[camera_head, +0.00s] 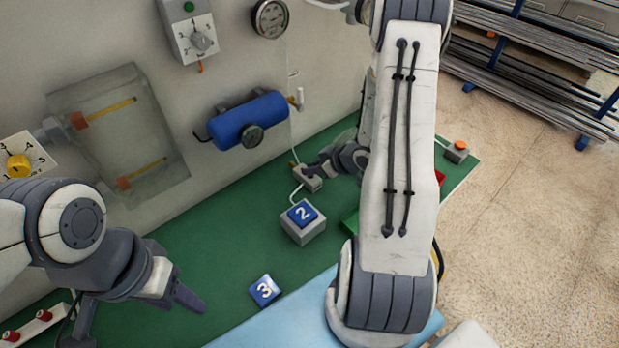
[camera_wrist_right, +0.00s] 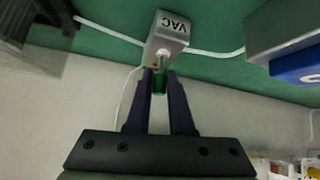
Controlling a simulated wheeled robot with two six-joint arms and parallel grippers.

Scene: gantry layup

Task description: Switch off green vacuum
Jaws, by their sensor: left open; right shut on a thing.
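A small grey box marked VAC (camera_wrist_right: 168,35) stands on the green bench, with a switch lever that ends in a green tip (camera_wrist_right: 159,86). The box also shows in the head view (camera_head: 309,181), beside my right gripper (camera_head: 328,168). In the right wrist view my right gripper (camera_wrist_right: 160,82) is shut on the green-tipped lever, one finger on each side. Which way the lever is set is hard to tell. My left gripper (camera_head: 138,312) is open and empty over the bench at the lower left.
A block marked 2 on a grey box (camera_head: 303,228) stands near the VAC box. A block marked 3 (camera_head: 264,291) lies nearer. A blue cylinder (camera_head: 249,119) and a dial panel (camera_head: 193,38) are on the wall. A grey box with an orange button (camera_head: 456,152) stands at right.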

